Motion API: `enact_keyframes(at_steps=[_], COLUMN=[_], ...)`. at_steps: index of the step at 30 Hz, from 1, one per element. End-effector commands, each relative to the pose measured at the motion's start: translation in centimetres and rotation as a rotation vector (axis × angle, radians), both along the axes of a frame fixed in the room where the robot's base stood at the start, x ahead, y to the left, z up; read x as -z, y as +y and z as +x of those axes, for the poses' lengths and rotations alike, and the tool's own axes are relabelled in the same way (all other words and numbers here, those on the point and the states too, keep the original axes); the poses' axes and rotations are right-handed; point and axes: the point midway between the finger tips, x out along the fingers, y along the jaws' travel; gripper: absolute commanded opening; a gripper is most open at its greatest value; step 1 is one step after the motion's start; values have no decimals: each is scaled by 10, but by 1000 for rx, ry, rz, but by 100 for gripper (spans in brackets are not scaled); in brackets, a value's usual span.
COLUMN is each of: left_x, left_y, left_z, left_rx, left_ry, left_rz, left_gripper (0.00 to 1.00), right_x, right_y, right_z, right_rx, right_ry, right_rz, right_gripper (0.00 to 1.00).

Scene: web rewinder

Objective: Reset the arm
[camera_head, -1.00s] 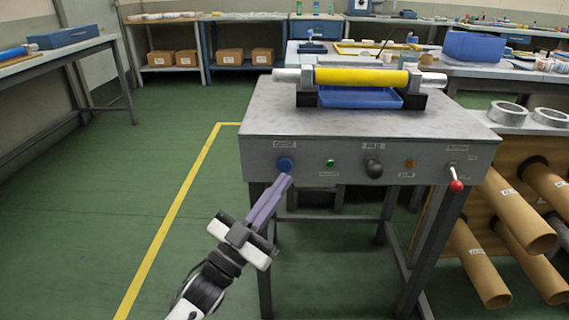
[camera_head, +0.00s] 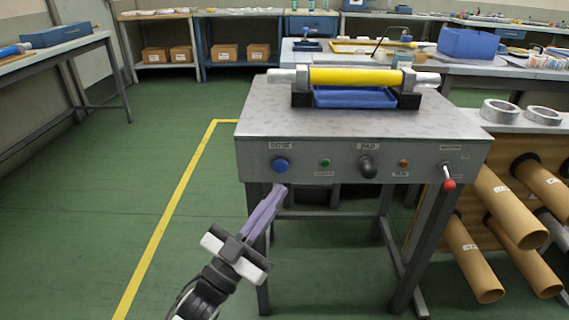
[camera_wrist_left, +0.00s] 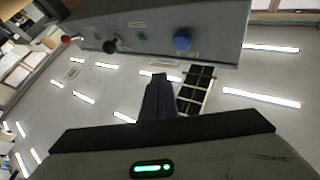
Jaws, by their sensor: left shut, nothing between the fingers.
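My left gripper (camera_head: 278,190) is shut and empty. Its purple fingers point up at the front panel, just below the blue button (camera_head: 280,165), with a gap between them. In the left wrist view the shut fingers (camera_wrist_left: 158,78) point toward the panel underside, and the blue button (camera_wrist_left: 182,43) is up and to their right. The grey machine table (camera_head: 330,108) carries a yellow roll (camera_head: 355,77) on a silver shaft above a blue tray (camera_head: 355,97). The panel also has a green button (camera_head: 326,163), a black knob (camera_head: 367,165), an orange light (camera_head: 404,164) and a red-tipped lever (camera_head: 449,184). My right gripper is out of view.
Cardboard tubes (camera_head: 510,208) stick out of a rack at the right. A workbench (camera_head: 65,48) stands at the far left. The green floor left of the machine is clear, with a yellow line (camera_head: 170,215) along it.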

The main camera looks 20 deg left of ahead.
Motion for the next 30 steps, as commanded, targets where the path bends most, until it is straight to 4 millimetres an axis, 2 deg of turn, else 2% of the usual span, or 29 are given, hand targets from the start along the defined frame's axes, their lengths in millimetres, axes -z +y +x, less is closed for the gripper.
enact_keyframes(at_steps=[5, 8, 11, 14, 17, 20, 22, 25, 30], left_x=[2, 13, 39, 73, 110, 145, 167, 190, 210], left_y=[1, 5, 14, 25, 35, 43, 47, 51, 54], left_z=[1, 2, 3, -6, -25, -56, -84, -124, -177], left_rx=[-7, -39, -98, -165, -220, -262, -282, -297, -302], left_ry=[14, 87, 237, 435, 645, 858, 1006, 1186, 1396], left_rz=[0, 3, 12, 27, 47, 73, 96, 125, 168], left_gripper=[0, 0, 0, 0, 0, 0, 0, 0, 0], right_x=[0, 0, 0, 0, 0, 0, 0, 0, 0], right_y=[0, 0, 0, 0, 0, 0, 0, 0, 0], right_z=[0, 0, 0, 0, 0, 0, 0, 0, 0], right_rx=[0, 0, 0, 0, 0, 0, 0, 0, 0], right_ry=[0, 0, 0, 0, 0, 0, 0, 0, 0], right_rz=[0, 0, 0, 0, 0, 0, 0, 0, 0], right_gripper=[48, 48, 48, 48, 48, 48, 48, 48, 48])
